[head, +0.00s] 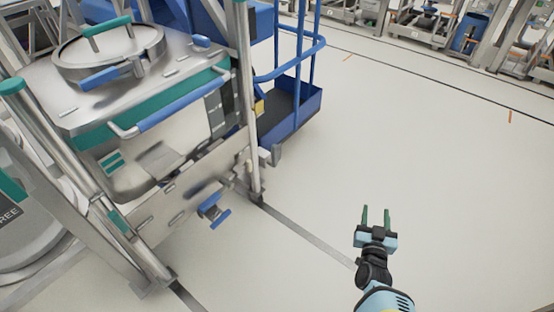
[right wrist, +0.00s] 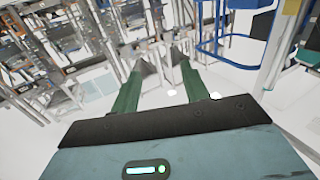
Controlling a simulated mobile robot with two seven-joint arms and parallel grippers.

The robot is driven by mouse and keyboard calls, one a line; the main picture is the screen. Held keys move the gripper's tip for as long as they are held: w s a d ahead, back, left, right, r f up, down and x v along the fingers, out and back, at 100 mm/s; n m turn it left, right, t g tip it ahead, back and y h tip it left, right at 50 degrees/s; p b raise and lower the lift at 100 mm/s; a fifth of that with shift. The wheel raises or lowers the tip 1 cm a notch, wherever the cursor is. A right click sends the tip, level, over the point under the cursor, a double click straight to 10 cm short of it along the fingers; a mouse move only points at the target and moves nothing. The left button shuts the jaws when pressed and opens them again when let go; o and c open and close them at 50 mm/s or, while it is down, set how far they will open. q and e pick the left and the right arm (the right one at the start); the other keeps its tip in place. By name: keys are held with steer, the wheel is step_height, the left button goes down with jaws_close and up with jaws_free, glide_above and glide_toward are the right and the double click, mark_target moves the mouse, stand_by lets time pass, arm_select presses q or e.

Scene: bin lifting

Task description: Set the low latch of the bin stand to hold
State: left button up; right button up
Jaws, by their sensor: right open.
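The bin stand (head: 250,150) is a steel frame at the left of the head view, holding a metal bin (head: 150,80) with a round lid. A low latch with a blue handle (head: 214,214) sits near the foot of the stand, below the bin. My right gripper (head: 376,218) is open and empty over bare floor, to the right of the latch and well apart from it. Its two green fingers (right wrist: 158,80) also show in the right wrist view, with nothing between them. My left gripper is not in the head view.
A blue cart (head: 290,120) with tall rails stands behind the stand. A floor track (head: 310,236) runs from the stand's foot toward my right arm. The floor at the centre and right is clear. Equipment and a blue bin (head: 470,35) line the far edge.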

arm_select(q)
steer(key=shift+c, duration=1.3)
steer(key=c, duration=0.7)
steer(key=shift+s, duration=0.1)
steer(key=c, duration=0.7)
arm_select(e)
steer(key=s+a+f+n+g+y, duration=0.2)
steer(key=s+f+y, duration=0.15)
steer(key=s, duration=0.65)
steer(key=s+a+f+n+g+y, duration=0.2)
steer(key=s+f+g, duration=0.15)
steer(key=s, duration=0.75)
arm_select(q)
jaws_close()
arm_select(e)
steer(key=s+a+g, duration=0.2)
steer(key=s, duration=0.8)
steer(key=s+a+r+g+y, duration=0.1)
steer(key=s+a+g, duration=0.1)
steer(key=s, duration=0.7)
steer(key=shift+s+a+n, duration=0.35)
steer(key=shift+a+n, duration=0.05)
steer(key=shift+a, duration=0.25)
steer(key=shift+r+y, duration=0.1)
steer(key=shift+y, duration=0.15)
steer(key=shift+c, duration=1)
steer(key=shift+d, duration=0.1)
